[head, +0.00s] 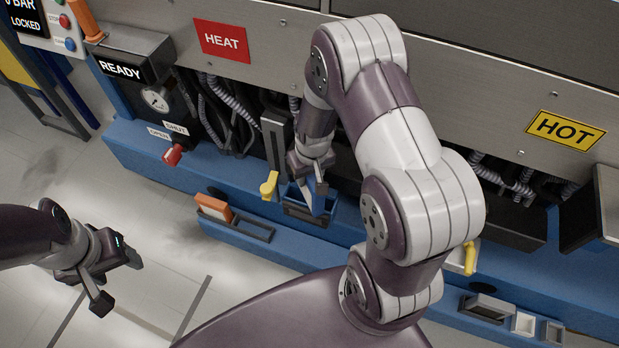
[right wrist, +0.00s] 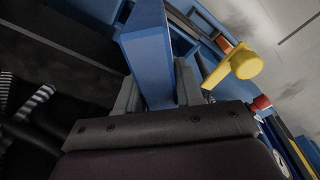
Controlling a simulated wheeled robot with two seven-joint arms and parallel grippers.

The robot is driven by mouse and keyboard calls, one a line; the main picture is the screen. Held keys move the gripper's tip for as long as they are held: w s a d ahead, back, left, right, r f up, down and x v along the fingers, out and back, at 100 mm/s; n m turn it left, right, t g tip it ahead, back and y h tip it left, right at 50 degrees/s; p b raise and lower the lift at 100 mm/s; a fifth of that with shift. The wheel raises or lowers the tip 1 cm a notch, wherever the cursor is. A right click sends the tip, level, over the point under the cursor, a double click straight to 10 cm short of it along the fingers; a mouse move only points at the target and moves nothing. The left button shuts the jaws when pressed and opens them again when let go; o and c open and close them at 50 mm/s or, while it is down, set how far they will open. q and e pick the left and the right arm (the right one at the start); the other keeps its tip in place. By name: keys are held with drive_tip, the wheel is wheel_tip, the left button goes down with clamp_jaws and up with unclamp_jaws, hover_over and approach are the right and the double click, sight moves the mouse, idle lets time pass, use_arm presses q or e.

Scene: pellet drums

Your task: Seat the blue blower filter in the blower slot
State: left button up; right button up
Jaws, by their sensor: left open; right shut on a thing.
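The blue blower filter (head: 318,199) is a flat blue piece. It also shows in the right wrist view (right wrist: 150,50), between the two grey fingers. My right gripper (head: 313,177) is shut on it, over a dark blue open box (head: 295,209) on the blue ledge, which looks like the blower slot. The filter's lower end is at the box; I cannot tell whether it is inside or only in front of it. My arm and gripper hide part of the slot. My left gripper (head: 118,280) is open and empty, over the floor at the left.
An orange filter (head: 213,206) stands in the left part of a blue tray (head: 252,231); the right part looks empty. A yellow lever (head: 269,186) is close left of the slot, also in the right wrist view (right wrist: 235,69). A red knob (head: 172,155) sticks out further left.

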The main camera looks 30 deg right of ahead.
drive_tip(key=r, duration=0.1)
drive_tip(key=r+p, duration=0.1)
drive_tip(key=r, duration=0.1)
drive_tip(key=r+p, duration=0.1)
drive_tip(key=r, duration=0.1)
drive_tip(key=shift+s+d, duration=0.1)
drive_tip(key=shift+s, duration=0.15)
drive_tip(key=s+d+r+p, duration=0.25)
drive_tip(key=s+r, duration=0.25)
drive_tip(key=s, duration=0.6)
drive_tip(key=w+a+f+n, duration=0.1)
drive_tip(key=w+n, duration=0.1)
drive_tip(key=w, duration=0.1)
drive_tip(key=w+f+n, duration=0.1)
drive_tip(key=w+n, duration=0.2)
drive_tip(key=w, duration=0.1)
drive_tip(key=w+a+f+n, duration=0.1)
drive_tip(key=w+n, duration=0.1)
drive_tip(key=w, duration=0.2)
drive_tip(key=shift+w+a+f+y, duration=0.1)
drive_tip(key=shift+w+a+y, duration=0.15)
drive_tip(key=shift+a+y, duration=0.15)
drive_tip(key=shift+n, duration=1)
wheel_tip(320, 180, down, 6)
drive_tip(key=b, duration=0.5)
drive_tip(key=shift+b, duration=0.4)
